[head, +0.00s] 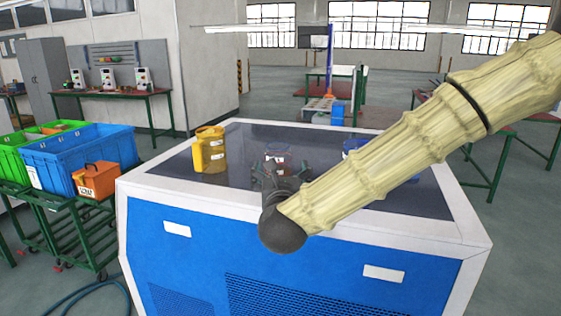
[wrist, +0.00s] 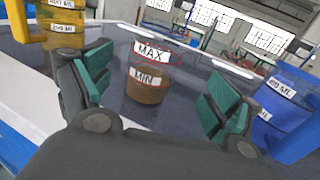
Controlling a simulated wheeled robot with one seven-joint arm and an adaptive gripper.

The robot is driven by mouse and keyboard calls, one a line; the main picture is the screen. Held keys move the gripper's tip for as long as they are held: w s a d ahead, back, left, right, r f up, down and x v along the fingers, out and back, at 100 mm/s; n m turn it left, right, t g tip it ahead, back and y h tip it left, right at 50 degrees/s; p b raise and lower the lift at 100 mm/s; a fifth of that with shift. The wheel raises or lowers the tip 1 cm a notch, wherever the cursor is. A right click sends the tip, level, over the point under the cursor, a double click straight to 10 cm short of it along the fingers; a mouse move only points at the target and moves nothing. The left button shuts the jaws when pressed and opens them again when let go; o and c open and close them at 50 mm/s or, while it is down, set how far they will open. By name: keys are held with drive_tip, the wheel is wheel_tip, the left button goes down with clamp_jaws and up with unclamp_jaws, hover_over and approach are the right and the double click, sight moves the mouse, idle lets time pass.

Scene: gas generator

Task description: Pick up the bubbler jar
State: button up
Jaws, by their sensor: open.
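The bubbler jar (head: 277,161) is a clear jar on the dark glass top of the blue and white generator cabinet (head: 300,240). In the wrist view the jar (wrist: 148,85) shows MAX and MIN labels with red lines, and brown liquid in its lower part. It stands upright, ahead of and between the spread fingers. My gripper (head: 277,180) is open and empty, with green pads on its fingers; they also show in the wrist view (wrist: 160,92). The jar's top is cut off in the wrist view, and my gripper hides its lower part in the head view.
A yellow jug (head: 209,150) stands left of the jar. A blue container (head: 354,148) stands to the right, partly behind my arm; its ML labels show in the wrist view. Blue and green crates and an orange box (head: 96,180) sit on a cart at left.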

sight(279, 164)
drive_tip(key=w, duration=0.1)
drive_tip(key=w+a, duration=0.1)
drive_tip(key=w, duration=0.1)
drive_tip(key=shift+f, duration=0.15)
drive_tip(key=shift+w+d+r+p, duration=0.2)
drive_tip(key=shift+w+p, duration=0.1)
drive_tip(key=shift+p, duration=0.25)
drive_tip(key=w, duration=0.1)
drive_tip(key=w+p, duration=0.1)
drive_tip(key=w, duration=0.1)
drive_tip(key=shift+w+a+f+p, duration=0.15)
drive_tip(key=shift+a+p, duration=0.05)
drive_tip(key=shift+p, duration=0.1)
drive_tip(key=shift+w+d+f, duration=0.1)
drive_tip(key=shift+w, duration=0.45)
drive_tip(key=c, duration=1.4)
